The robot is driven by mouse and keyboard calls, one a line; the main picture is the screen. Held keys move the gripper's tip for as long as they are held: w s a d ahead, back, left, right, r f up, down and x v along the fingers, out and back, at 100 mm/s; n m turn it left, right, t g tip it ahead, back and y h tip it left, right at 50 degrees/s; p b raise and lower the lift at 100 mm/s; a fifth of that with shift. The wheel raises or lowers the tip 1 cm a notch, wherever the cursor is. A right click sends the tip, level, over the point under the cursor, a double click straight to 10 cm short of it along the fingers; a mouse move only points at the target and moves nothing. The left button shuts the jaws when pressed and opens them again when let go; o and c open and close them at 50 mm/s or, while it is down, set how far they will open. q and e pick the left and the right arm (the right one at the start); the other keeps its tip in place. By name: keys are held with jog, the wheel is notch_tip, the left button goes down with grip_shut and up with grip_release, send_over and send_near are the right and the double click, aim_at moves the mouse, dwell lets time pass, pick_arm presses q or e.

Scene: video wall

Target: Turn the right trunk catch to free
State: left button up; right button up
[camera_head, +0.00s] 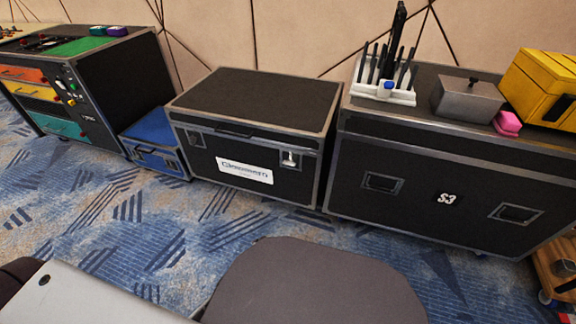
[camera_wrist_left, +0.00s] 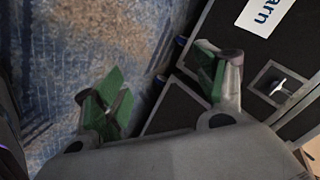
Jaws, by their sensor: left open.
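The black trunk (camera_head: 262,92) with silver edges stands on the carpet in the middle of the head view, lid closed. Its right catch (camera_head: 290,159) is a bright silver piece on the front, right of the white label (camera_head: 245,171). In the left wrist view the right catch (camera_wrist_left: 280,87) is a pale lever on a dark, framed plate at the right edge. My left gripper (camera_wrist_left: 160,86) is open and empty, its green-padded fingers apart. The catch lies to the right of the fingers, not between them. My right gripper is not in view.
A blue case (camera_head: 155,143) stands to the left. Carpet (camera_head: 190,225) in front of the trunk is clear.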

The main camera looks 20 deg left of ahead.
pick_arm(q)
jog(key=w+a+r+m+t+y+p, duration=0.2)
jog(key=w+a+r+m+t+y, duration=0.15)
jog(key=w+m, duration=0.6)
jog(key=m+t+h+p, duration=0.2)
jog(key=m+t+h, duration=0.3)
jog(key=m, duration=1.2)
send_near(289, 163)
jog(key=shift+n+t+y, duration=0.25)
jog(key=shift+y, duration=0.2)
jog(key=shift+s+d+f, duration=0.1)
jog(key=shift+s+f, duration=0.05)
jog(key=shift+s, duration=1.15)
jog(key=shift+s+d+f, duration=0.1)
jog(key=shift+s+f, duration=0.1)
jog(key=shift+s, duration=1.1)
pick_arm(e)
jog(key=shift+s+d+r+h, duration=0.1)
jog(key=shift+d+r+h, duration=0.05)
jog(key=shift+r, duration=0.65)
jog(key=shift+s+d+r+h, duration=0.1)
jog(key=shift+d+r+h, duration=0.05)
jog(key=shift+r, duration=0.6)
